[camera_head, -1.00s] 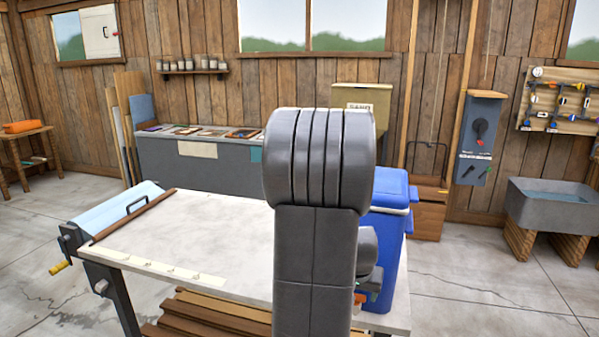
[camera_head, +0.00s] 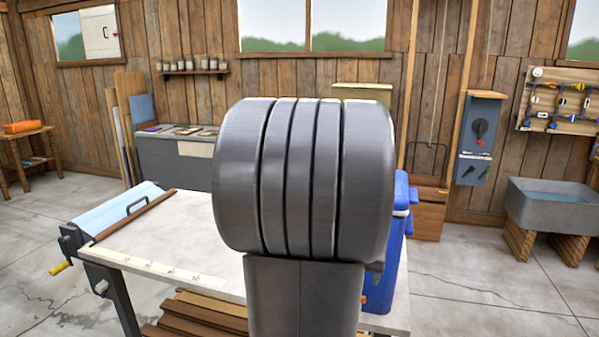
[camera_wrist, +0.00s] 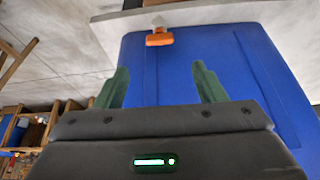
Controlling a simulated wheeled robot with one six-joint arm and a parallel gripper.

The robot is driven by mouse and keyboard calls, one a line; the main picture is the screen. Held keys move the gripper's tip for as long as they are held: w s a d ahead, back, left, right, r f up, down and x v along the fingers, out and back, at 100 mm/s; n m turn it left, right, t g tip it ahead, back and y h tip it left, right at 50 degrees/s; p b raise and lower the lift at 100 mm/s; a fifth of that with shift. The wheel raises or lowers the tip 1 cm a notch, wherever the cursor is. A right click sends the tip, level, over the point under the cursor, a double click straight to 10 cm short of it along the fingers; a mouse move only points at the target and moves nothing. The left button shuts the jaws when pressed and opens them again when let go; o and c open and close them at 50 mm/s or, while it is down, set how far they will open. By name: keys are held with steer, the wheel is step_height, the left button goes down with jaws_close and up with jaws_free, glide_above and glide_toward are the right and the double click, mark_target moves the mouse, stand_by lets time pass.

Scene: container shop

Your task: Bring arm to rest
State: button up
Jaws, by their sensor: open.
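My gripper (camera_wrist: 154,88) shows in the wrist view with its two green fingers spread wide apart and nothing between them. A blue box (camera_wrist: 205,75) fills much of the view behind the fingers, with an orange latch (camera_wrist: 159,38) near its top edge in the picture. I cannot tell how far the fingers are from the box. In the head view my dark grey arm stands large in the middle and hides the gripper and most of the blue box (camera_head: 394,262), which stands on the right end of the white table.
The white table (camera_head: 190,235) is mostly bare on its left part, with a blue roll and crank (camera_head: 118,210) at its left end. A grey counter (camera_head: 170,165) is behind. A stone sink (camera_head: 555,205) and a lever panel (camera_head: 480,135) stand at the right. Open floor lies between.

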steer(key=x, duration=1)
steer(key=shift+w+d+f, duration=0.1)
steer(key=shift+f, duration=0.15)
steer(key=shift+r+n+p, duration=0.15)
steer(key=shift+n+p, duration=0.15)
steer(key=shift+n, duration=0.2)
steer(key=shift+d+n+y, duration=0.1)
steer(key=shift+n+y, duration=0.8)
steer(key=shift+n, duration=0.9)
steer(key=s+r, duration=0.2)
steer(key=r, duration=0.3)
steer(key=s+r+n+g, duration=0.1)
steer(key=s+r, duration=0.2)
steer(key=r, duration=0.2)
steer(key=shift+s+a+r+n+h+b, duration=0.25)
steer(key=shift+s+r+n+h+b, duration=0.05)
steer(key=shift+s+r, duration=0.05)
steer(key=shift+a, duration=0.1)
